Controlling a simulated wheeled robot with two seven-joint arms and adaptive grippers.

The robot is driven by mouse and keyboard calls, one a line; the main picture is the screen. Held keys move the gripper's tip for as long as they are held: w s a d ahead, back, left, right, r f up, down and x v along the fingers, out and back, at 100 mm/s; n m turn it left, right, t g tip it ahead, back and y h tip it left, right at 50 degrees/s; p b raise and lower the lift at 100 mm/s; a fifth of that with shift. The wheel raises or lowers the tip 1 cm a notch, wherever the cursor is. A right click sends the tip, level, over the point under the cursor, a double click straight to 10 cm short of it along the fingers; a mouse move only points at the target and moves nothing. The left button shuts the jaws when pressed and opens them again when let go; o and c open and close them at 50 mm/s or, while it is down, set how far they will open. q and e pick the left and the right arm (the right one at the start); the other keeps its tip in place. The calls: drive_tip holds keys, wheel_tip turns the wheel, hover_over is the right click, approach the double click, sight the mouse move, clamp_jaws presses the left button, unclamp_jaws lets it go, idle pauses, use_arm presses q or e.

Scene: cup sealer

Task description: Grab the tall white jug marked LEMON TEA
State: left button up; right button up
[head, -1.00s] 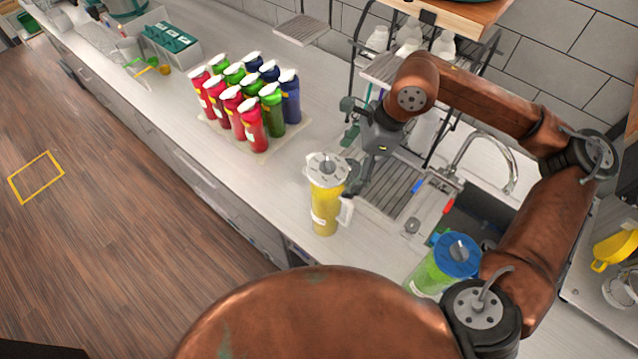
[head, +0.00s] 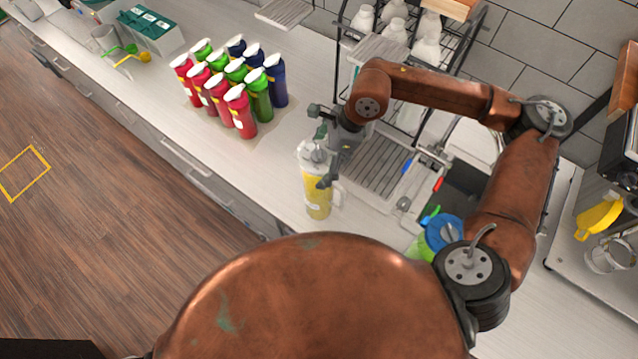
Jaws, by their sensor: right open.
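The tall jug (head: 317,196) has a whitish lid and handle and yellow contents. It stands upright on the counter, left of the sink's draining area. A small pale label shows low on its front, too small to read. My right gripper (head: 322,150) is open at the upper part of the jug, with one finger on the far side near the lid and the other in front of the jug's upper right side. I cannot tell if the fingers touch it. The handle is partly visible at the jug's right. My left gripper is not in view.
A green jug with a blue lid (head: 444,232) stands to the right, partly hidden by my arm. Several red, green and blue bottles (head: 240,112) stand in rows to the left. Counter between bottles and jug is clear.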

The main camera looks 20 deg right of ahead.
drive_tip(key=shift+w+f, duration=0.1)
drive_tip(key=shift+w, duration=0.05)
drive_tip(key=shift+c, duration=1.1)
drive_tip(key=c, duration=1.9)
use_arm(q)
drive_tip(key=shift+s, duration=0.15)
use_arm(e)
drive_tip(key=shift+r, duration=0.2)
drive_tip(key=shift+c, duration=0.3)
